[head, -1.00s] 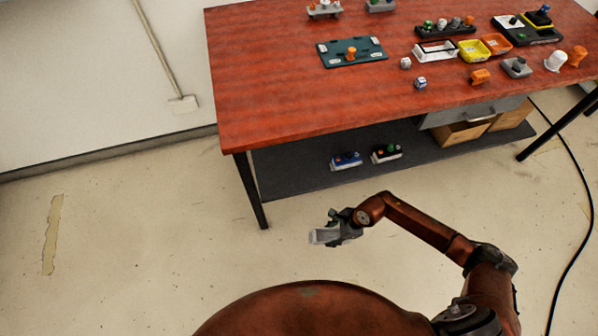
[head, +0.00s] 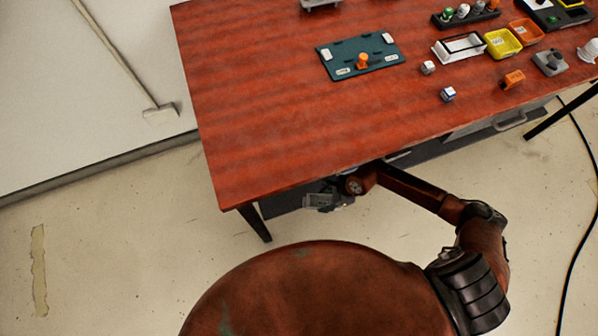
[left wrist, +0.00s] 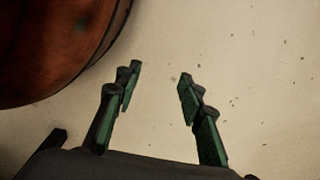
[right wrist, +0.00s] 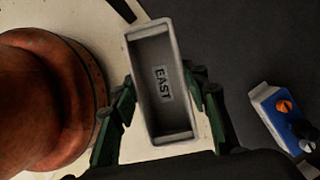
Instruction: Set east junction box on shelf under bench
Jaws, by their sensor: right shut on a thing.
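The east junction box (right wrist: 152,100) is a grey, open-faced box with an "EAST" label inside. In the right wrist view it sits between the fingers of my right gripper (right wrist: 165,102), which is shut on it. In the head view my right gripper (head: 335,197) holds the box (head: 318,201) low beside the bench's front edge, partly dark in shade. The dark shelf (head: 285,202) under the bench is mostly hidden by the red top; its surface also shows in the right wrist view (right wrist: 245,50). My left gripper (left wrist: 155,90) is open and empty over the floor.
A blue box with an orange knob (right wrist: 283,118) lies on the shelf, right of the held box. The red bench top (head: 290,120) overhangs the shelf and carries a green plate (head: 340,62), trays and small parts. A table leg (head: 253,223) stands at the left.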

